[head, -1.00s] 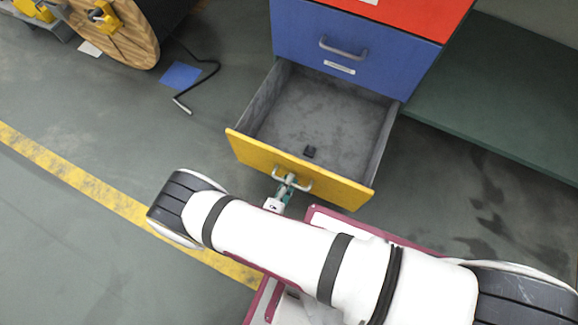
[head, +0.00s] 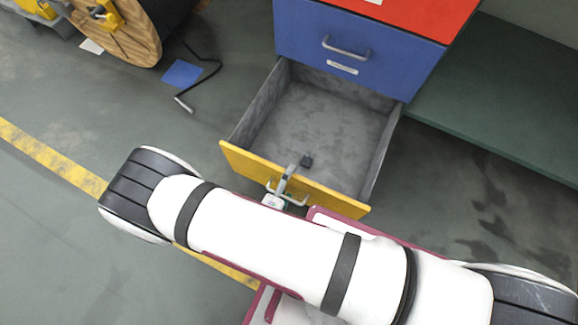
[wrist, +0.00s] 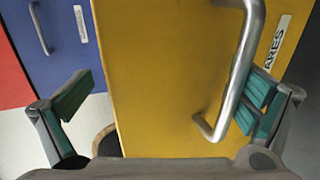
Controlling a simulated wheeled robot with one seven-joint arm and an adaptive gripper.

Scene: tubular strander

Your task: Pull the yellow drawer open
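The yellow drawer (head: 240,158) stands well out of the cabinet, its grey inside showing. Its metal handle (head: 301,200) is on the front face, partly hidden by my gripper (head: 284,185). In the wrist view the yellow front (wrist: 160,70) fills the middle, and the handle (wrist: 236,85) lies between the spread fingers of my gripper (wrist: 168,95), much closer to the right finger. My gripper is open. I cannot tell whether the right finger touches the handle. A small dark piece (head: 306,160) shows inside the drawer, close to a fingertip.
A closed blue drawer (head: 360,40) with its own handle is above, under a red one (head: 410,15). A green shelf (head: 490,120) stands right.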

